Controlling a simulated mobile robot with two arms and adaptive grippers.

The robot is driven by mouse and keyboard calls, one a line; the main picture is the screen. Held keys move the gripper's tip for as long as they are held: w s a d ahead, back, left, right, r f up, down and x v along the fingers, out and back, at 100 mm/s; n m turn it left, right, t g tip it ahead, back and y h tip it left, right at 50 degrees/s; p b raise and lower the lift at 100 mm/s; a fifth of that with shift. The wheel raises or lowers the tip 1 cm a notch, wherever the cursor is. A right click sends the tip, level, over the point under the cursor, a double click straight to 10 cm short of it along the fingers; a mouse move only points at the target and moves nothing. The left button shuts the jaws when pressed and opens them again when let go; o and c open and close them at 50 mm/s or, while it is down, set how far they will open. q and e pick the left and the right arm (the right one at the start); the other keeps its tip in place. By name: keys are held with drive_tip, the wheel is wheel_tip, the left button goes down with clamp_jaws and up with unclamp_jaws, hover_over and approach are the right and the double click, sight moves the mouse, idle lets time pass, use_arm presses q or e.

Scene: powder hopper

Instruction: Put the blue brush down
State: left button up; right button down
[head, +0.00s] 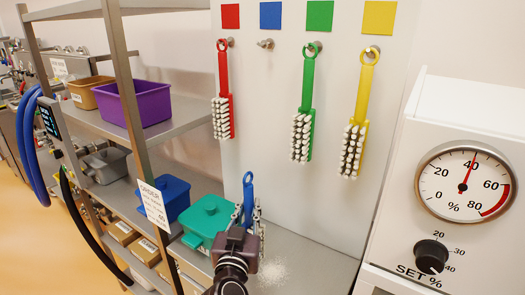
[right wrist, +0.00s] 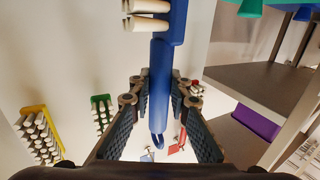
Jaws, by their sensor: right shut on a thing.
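The blue brush (head: 248,192) is in my right gripper (head: 247,212), with its loop end pointing up in the head view. My right gripper is shut on the handle. The brush also shows in the right wrist view (right wrist: 160,75), running between the two fingers, with pale bristles at the top of that picture. In the head view the brush's lower part is hidden behind the gripper. The peg (head: 265,43) under the blue square (head: 270,15) is bare. My left gripper is not in view.
Red (head: 223,90), green (head: 305,105) and yellow (head: 360,115) brushes hang on the wall panel. White powder (head: 272,272) lies on the grey worktop (head: 315,262). A teal lidded tub (head: 207,218) stands left of the gripper. A gauge box (head: 450,110) is at the right.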

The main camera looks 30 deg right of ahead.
drive_tip(key=p+x, duration=0.1)
drive_tip(key=x, duration=0.7)
drive_tip(key=p+x, duration=0.1)
drive_tip(key=x, duration=0.8)
drive_tip(key=shift+r, duration=0.2)
wheel_tip(320, 180, down, 4)
drive_tip(key=shift+r, duration=0.2)
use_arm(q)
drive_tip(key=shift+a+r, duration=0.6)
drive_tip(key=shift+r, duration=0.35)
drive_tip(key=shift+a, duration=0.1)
use_arm(e)
drive_tip(key=shift+f, duration=0.1)
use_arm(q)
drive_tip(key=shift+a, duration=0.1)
use_arm(e)
drive_tip(key=c, duration=2.1)
unclamp_jaws()
drive_tip(key=shift+f, duration=0.1)
